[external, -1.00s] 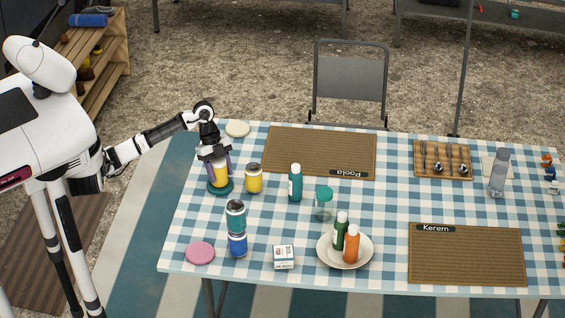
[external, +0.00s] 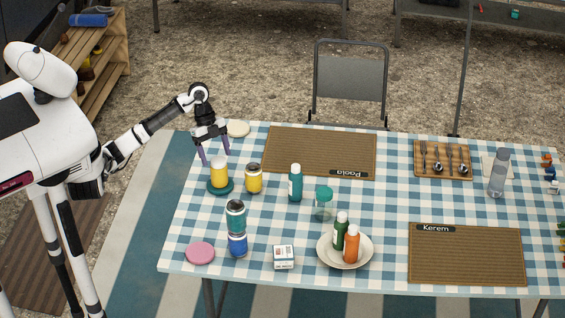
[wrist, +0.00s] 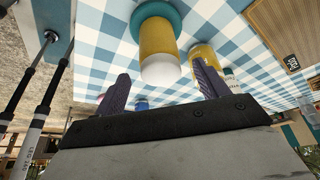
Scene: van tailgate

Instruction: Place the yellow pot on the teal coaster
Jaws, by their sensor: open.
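The yellow pot (external: 219,173) stands upright on the teal coaster (external: 220,187) at the left of the table, with a pale top. In the wrist view the yellow pot (wrist: 159,50) also rests on the teal coaster (wrist: 148,10), whose rim shows around its base. My gripper (external: 213,159) is open and empty, just above and behind the pot, apart from it. In the wrist view its two purple-grey fingers (wrist: 162,85) are spread to either side, with nothing between them.
A second yellow jar (external: 254,179) with a dark lid stands close to the right. A teal bottle (external: 295,184), a teal jar stacked on a blue one (external: 236,226), and a pink coaster (external: 200,253) are nearby. A cream coaster (external: 238,129) lies at the back edge.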

